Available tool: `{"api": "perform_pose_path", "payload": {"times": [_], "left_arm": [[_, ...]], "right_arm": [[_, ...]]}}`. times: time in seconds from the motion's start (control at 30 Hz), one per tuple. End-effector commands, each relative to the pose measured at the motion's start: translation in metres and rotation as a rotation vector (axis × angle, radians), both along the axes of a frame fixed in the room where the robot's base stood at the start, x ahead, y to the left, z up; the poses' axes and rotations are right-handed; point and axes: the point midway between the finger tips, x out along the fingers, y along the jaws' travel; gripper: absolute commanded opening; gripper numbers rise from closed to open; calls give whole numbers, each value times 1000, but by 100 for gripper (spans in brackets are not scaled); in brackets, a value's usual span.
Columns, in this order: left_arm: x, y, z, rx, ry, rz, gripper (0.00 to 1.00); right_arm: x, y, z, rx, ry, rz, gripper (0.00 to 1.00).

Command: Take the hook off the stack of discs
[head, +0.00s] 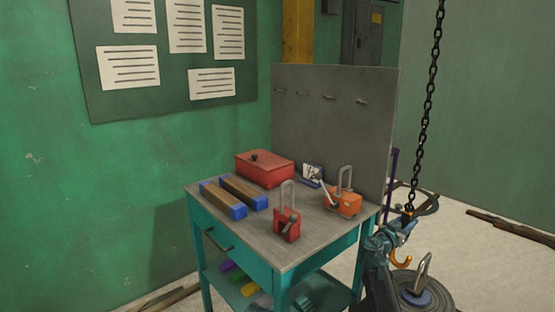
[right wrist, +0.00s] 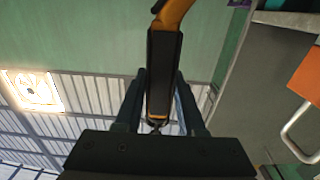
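A black chain (head: 428,90) hangs at the right of the head view and ends in an orange hook (head: 400,262) with a dark body. The stack of discs (head: 440,300) is at the bottom right, with a metal loop (head: 424,268) standing on top. The hook appears left of the loop and apart from it. My right gripper (head: 396,236) is at the hook's body. In the right wrist view its fingers (right wrist: 161,95) close on both sides of the black and orange hook body (right wrist: 162,70).
A teal table (head: 325,230) with a grey back panel (head: 330,115) stands left of the hook. It bears a red box (head: 265,168), two padlocks (head: 287,225) (head: 343,202) and blue-ended wooden bars (head: 243,192). Planks (head: 510,227) lie on the floor at right.

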Motion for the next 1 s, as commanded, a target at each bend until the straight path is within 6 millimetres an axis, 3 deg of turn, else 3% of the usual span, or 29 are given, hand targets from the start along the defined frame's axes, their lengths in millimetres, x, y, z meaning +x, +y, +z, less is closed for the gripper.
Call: {"api": "perform_pose_path", "payload": {"times": [0.03, 0.2, 0.57, 1.0], "left_arm": [[0, 0, 0, 0, 0, 0, 88], [0, 0, 0, 0, 0, 0, 88], [0, 0, 0, 0, 0, 0, 88], [0, 0, 0, 0, 0, 0, 88]], "right_arm": [[0, 0, 1, -3, 0, 0, 47], [0, 0, 0, -1, 0, 0, 73], [-5, 5, -1, 3, 0, 1, 73], [-64, 71, 0, 0, 0, 2, 73]]}}
